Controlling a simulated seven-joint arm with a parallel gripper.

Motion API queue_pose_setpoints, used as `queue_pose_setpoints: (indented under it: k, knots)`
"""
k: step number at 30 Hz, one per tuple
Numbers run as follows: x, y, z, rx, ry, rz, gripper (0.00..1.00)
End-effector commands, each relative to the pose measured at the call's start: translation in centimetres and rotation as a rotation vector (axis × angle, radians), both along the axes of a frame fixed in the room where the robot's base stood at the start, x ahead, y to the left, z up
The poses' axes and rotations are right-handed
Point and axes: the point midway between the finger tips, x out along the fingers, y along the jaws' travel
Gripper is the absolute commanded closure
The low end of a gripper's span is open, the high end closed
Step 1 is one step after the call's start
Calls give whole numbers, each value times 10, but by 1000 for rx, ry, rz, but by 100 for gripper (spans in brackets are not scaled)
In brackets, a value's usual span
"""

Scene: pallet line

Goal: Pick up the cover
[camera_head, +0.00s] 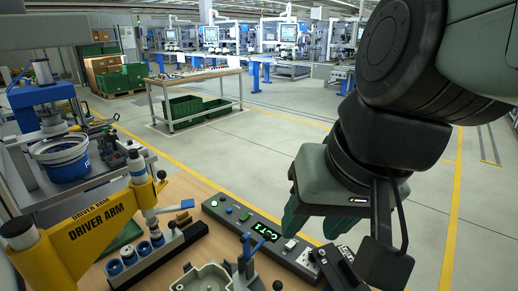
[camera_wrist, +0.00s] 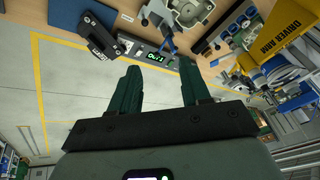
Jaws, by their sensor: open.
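My gripper (camera_head: 312,226) hangs over the right end of the bench in the head view, fingers down. In the wrist view my gripper (camera_wrist: 158,66) has its two green fingers apart with nothing between them. A pale grey cast part (camera_head: 205,278) lies on the bench at the bottom edge of the head view, partly cut off. It also shows in the wrist view (camera_wrist: 192,14) at the top edge. I cannot tell whether this part is the cover or a housing. My gripper is apart from it.
A control box (camera_head: 262,238) with a green display lies below my gripper. A black device (camera_head: 338,268) sits at its right. A yellow driver arm (camera_head: 92,232) and a rack of sockets (camera_head: 150,250) stand at left. Open floor lies beyond the bench.

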Motion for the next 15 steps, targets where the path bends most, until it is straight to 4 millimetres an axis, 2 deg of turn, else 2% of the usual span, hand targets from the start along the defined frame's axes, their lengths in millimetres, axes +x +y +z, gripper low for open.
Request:
queue_pose_setpoints:
  k: [3,7,11,15]
  knots:
    - [11,25,-19,241,183,-71,53]
    - [38,33,-34,470,332,-231,53]
    - [71,17,-55,641,445,-445,53]
    - [102,-16,-85,814,544,-695,53]
